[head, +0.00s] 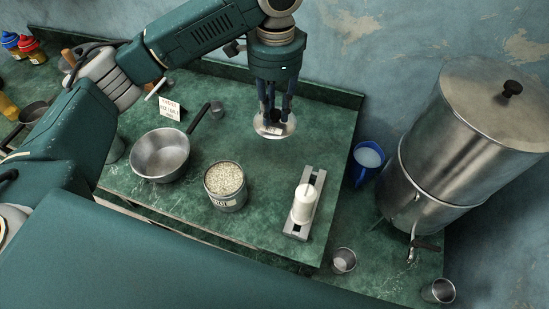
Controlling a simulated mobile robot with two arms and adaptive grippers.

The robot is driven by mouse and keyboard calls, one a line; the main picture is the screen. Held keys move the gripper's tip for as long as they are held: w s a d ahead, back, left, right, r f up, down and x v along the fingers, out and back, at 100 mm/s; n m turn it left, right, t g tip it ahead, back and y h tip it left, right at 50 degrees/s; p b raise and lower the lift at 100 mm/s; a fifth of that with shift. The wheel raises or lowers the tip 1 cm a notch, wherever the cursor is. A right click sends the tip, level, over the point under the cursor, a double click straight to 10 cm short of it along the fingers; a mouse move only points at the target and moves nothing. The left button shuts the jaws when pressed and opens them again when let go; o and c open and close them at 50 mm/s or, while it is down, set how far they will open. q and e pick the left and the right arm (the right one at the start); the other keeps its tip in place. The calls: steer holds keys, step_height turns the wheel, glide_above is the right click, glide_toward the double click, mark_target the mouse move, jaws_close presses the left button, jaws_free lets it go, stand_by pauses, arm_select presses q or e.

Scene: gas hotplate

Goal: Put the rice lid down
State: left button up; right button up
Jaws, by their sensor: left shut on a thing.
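The rice lid (266,128) is a shiny round metal disc under my left gripper (273,118). My left gripper points down and is shut on the lid's small handle. The lid is over the green counter, behind and right of the rice tin; I cannot tell if it touches the surface. The open rice tin (228,199) stands near the counter's front edge, full of pale grains. My right gripper is not in view.
A metal saucepan (160,158) sits left of the tin. A white candle-like cylinder (303,203) is on a metal stand at right. A blue mug (366,158) and large urn (460,130) stand further right. Counter around the lid is clear.

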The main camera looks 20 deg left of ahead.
mark_target(275, 122)
arm_select(q)
step_height(275, 122, down, 14)
steer(key=shift+r+p, duration=0.1)
steer(key=shift+p, duration=0.8)
steer(key=shift+f, duration=2.1)
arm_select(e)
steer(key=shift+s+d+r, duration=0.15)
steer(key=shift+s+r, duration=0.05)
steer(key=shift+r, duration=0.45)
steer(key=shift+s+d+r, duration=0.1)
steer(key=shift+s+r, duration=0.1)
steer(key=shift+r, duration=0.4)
arm_select(q)
steer(key=shift+s, duration=0.1)
steer(key=o, duration=1)
steer(key=shift+f, duration=0.1)
step_height(275, 122, up, 12)
steer(key=shift+r+b, duration=0.15)
steer(key=shift+b, duration=0.75)
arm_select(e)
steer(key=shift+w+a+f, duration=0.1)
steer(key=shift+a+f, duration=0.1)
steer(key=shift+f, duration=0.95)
